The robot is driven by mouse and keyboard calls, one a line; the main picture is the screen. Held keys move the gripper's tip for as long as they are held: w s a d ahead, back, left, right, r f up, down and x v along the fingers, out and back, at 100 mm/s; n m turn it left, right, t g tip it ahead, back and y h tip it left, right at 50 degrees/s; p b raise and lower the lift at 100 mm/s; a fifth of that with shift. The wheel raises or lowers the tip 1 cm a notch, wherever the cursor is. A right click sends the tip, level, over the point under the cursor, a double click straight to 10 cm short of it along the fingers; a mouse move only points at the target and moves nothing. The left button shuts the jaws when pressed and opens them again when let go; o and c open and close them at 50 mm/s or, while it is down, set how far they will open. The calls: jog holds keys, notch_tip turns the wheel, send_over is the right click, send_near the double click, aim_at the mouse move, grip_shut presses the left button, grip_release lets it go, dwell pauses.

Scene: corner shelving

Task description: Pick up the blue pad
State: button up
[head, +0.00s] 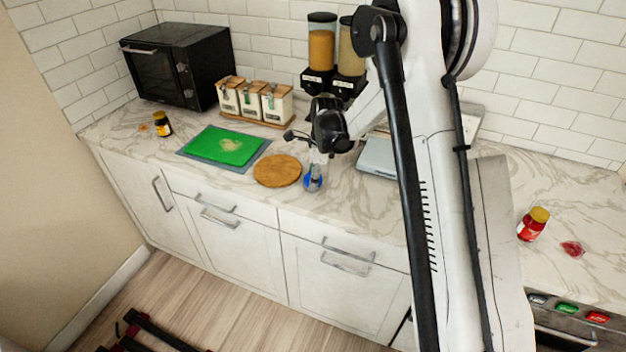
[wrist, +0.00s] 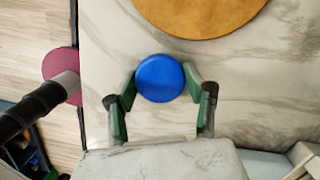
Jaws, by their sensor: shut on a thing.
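The blue pad (wrist: 160,78) is a round, flat-faced disc in the wrist view, between the two fingers of my gripper (wrist: 161,88). The green-lined fingers close on its left and right sides. In the head view the blue pad (head: 312,184) shows below my gripper (head: 314,172), near the front edge of the counter, right of a round wooden board. I cannot tell whether the pad touches the counter or is held slightly above it.
The wooden board (head: 277,171) lies close to the left of the pad. A green cutting board (head: 222,146) is farther left. A grey scale-like box (head: 377,157) stands to the right. Canisters (head: 253,98), dispensers (head: 321,50) and a black oven (head: 178,62) line the back.

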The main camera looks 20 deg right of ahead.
aim_at(309, 179)
jog(key=shift+r, duration=0.4)
jog(key=r, duration=0.1)
jog(key=r+b, duration=0.1)
jog(key=r, duration=0.1)
jog(key=shift+s+a+r, duration=0.15)
jog(key=shift+a+r, duration=0.1)
jog(key=shift+a, duration=0.1)
jog(key=s+a+r+b, duration=0.1)
jog(key=s+a+r, duration=0.2)
jog(key=a+r, duration=0.3)
jog(key=a, duration=0.4)
jog(key=shift+s+a+r+b, duration=0.2)
jog(key=shift+s+r+b, duration=0.05)
jog(key=shift+r+b, duration=0.05)
